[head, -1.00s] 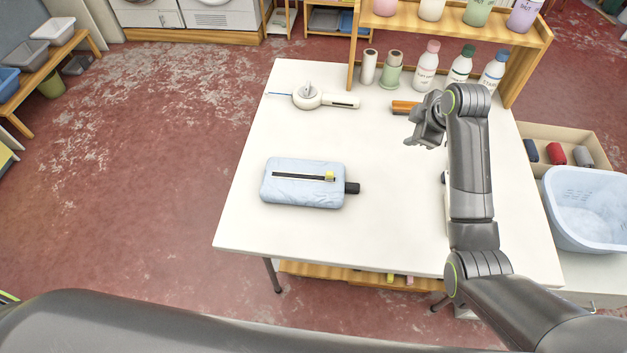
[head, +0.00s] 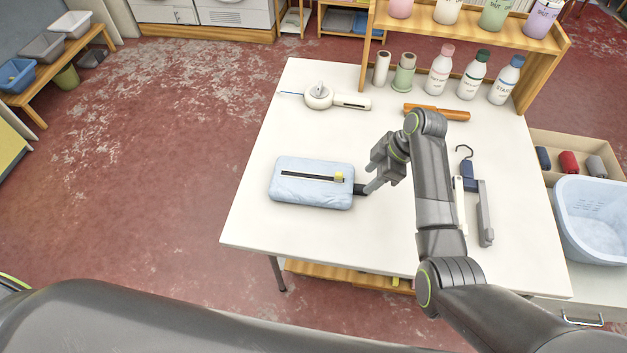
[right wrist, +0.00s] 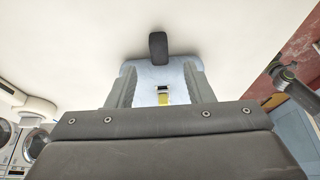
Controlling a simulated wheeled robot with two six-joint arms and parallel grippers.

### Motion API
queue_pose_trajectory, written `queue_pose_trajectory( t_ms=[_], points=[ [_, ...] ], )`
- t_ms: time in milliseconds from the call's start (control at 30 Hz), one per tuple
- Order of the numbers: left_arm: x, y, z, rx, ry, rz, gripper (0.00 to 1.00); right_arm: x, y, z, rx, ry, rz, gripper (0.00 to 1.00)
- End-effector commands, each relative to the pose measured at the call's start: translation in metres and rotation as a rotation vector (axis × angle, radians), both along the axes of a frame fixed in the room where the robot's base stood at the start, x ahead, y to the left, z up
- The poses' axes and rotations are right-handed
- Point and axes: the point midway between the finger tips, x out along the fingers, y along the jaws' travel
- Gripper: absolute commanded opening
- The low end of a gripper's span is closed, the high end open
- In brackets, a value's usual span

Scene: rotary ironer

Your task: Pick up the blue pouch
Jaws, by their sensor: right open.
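The blue pouch (head: 308,195) lies flat on the white table. It has a dark zip strip along its top with a yellow pull, and a black tab (head: 359,189) sticks out at its right end. My right gripper (head: 370,188) is at the tab end of the pouch, pointing down toward it. In the right wrist view the fingers (right wrist: 160,88) are open, one on each side of the pouch (right wrist: 146,76). I cannot tell whether they touch it. My left gripper is out of view.
On the white table (head: 255,215) are a white round device with a handle (head: 319,97), an orange-handled tool (head: 440,112), and a hook-topped clamp (head: 484,215). Several bottles stand along the back under a wooden shelf (head: 480,30). A light blue basket (head: 590,240) sits at the right.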

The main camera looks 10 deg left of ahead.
Motion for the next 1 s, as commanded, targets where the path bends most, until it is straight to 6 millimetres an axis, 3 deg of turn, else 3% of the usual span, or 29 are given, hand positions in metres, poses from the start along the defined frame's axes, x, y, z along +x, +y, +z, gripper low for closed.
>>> queue_pose_trajectory(
  t_ms=[333, 667, 1000],
  points=[
    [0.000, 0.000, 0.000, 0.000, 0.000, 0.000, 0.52, 0.000, 0.012, -0.043, 0.000, 0.004, 0.001, 0.47],
    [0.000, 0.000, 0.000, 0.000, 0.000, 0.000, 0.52, 0.000, 0.014, -0.049, -0.001, 0.000, -0.001, 0.47],
    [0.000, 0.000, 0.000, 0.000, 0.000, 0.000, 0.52, 0.000, 0.014, -0.049, -0.001, 0.000, -0.001, 0.03]
  ],
)
